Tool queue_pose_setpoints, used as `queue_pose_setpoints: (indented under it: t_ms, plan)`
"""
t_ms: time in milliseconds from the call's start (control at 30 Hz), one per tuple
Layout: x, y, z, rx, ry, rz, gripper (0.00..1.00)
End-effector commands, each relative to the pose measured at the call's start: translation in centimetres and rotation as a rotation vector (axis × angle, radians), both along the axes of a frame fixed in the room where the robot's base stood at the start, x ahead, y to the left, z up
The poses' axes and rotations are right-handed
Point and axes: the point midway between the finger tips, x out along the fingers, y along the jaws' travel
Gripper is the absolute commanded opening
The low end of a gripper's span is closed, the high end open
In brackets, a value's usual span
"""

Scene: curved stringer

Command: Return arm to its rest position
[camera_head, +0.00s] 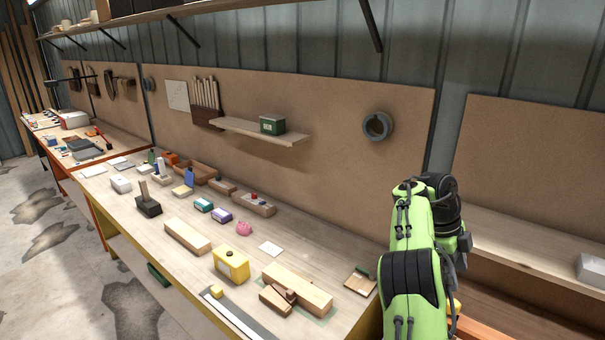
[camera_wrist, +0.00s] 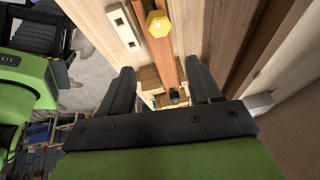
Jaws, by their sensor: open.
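My arm (camera_head: 415,265), green with black joints, stands raised at the right of the head view, in front of the pegboard. My gripper is not visible there. In the wrist view my gripper (camera_wrist: 160,88) shows as two dark fingers spread well apart. I see nothing held between them. Beyond the fingers are wooden surfaces and an orange-brown strip running away, with a small dark object (camera_wrist: 177,96) near its far end. A yellow hexagonal piece (camera_wrist: 158,23) lies on the strip, apart from the fingers.
A long workbench (camera_head: 150,233) holds a yellow container (camera_head: 231,265), wood blocks (camera_head: 298,288), a pink item (camera_head: 243,228) and several small boxes. A wall shelf (camera_head: 262,132) carries a green box (camera_head: 272,125). A second shelf (camera_head: 530,250) lies right of my arm. Concrete floor is at left.

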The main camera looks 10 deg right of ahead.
Motion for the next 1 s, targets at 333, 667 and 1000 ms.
queue_pose_setpoints:
  t_ms: [333, 667, 1000]
  plan:
    - [-4.1, 6.6, 6.1, 0.163, -0.028, 0.618, 0.63]
    - [-11.3, 18.4, 7.7, 0.159, -0.049, 1.528, 0.63]
    - [-21.0, 29.4, 2.7, -0.098, 0.037, 2.375, 0.63]
